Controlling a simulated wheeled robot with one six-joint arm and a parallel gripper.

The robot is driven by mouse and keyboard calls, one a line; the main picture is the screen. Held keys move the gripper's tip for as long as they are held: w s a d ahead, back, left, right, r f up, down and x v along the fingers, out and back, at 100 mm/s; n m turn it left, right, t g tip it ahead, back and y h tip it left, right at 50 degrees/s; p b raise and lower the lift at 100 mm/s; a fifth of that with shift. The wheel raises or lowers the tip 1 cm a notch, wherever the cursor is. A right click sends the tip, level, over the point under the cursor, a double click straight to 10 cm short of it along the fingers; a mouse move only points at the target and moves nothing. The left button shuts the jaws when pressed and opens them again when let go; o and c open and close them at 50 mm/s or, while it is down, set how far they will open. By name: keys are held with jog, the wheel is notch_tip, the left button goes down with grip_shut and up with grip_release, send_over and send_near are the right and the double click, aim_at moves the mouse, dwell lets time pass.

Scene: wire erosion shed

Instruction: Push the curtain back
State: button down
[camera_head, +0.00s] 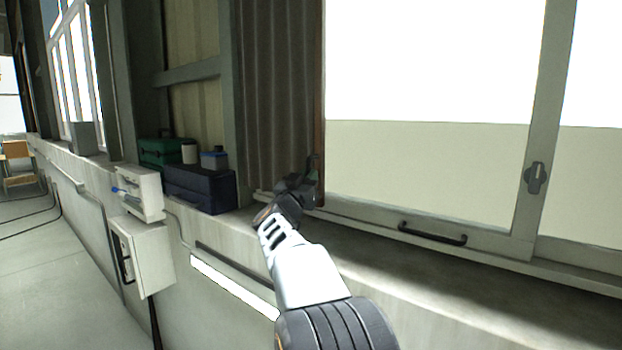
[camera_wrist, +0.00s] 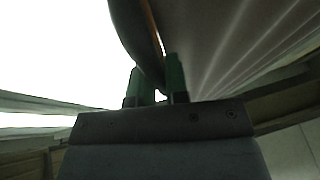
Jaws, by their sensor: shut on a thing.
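The curtain (camera_head: 278,90) is a grey-brown pleated sheet hanging bunched at the left side of the bright window. Its right edge is a reddish-brown strip (camera_head: 320,100). My gripper (camera_head: 313,175) is at the lower part of this edge, just above the sill. In the wrist view, the green fingers of my gripper (camera_wrist: 158,78) are shut on a dark curved piece at the curtain's edge (camera_wrist: 140,40). The curtain's folds (camera_wrist: 235,45) spread to the right there. The exact contact is partly hidden in the head view.
The window (camera_head: 430,170) is uncovered to the right, with a black handle (camera_head: 432,234) on its lower frame and a latch (camera_head: 536,177). Left on the ledge are a dark blue box (camera_head: 200,188), a green case (camera_head: 160,151) and small containers. A wall box (camera_head: 145,258) juts out below.

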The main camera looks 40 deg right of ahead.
jog(key=shift+w+a, duration=0.1)
jog(key=shift+w, duration=0.45)
jog(key=c, duration=1.1)
grip_release()
jog(key=shift+s, duration=0.1)
jog(key=shift+c, duration=0.2)
jog(key=b+v, duration=0.4)
jog(key=v, duration=0.9)
jog(key=shift+s+a+f+b, duration=0.15)
jog(key=shift+a+f+b, duration=0.05)
jog(key=shift+a+b, duration=0.15)
